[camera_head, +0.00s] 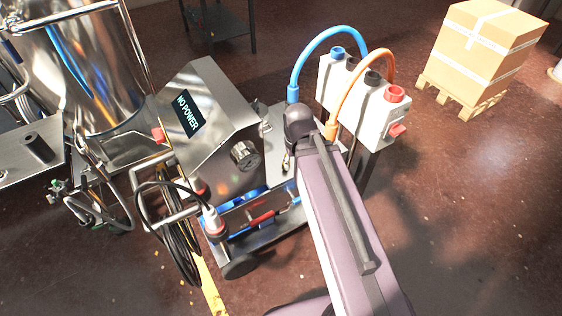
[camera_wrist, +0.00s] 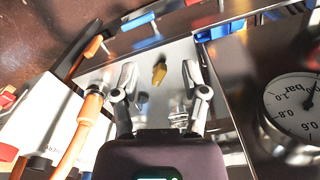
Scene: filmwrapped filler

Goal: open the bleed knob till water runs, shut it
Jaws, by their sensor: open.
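My gripper (camera_wrist: 158,67) is open in the wrist view, with one finger on each side of a small brass-coloured knob (camera_wrist: 159,74). This looks like the bleed knob. It stands on a bright metal plate (camera_wrist: 145,55), and there is a gap between it and each finger, so nothing is gripped. I cannot tell how far beyond the fingertips it lies. I see no running water. In the head view my arm hides the knob and most of the gripper, beside the steel machine (camera_head: 215,135) whose screen (camera_head: 188,112) reads "NO POWER".
A round bar gauge (camera_wrist: 300,108) lies right of my gripper in the wrist view. An orange hose (camera_wrist: 82,130) with a fitting is close on the left. White boxes (camera_head: 365,110) carry the hoses. A carton (camera_head: 487,45) on a pallet stands at the back right.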

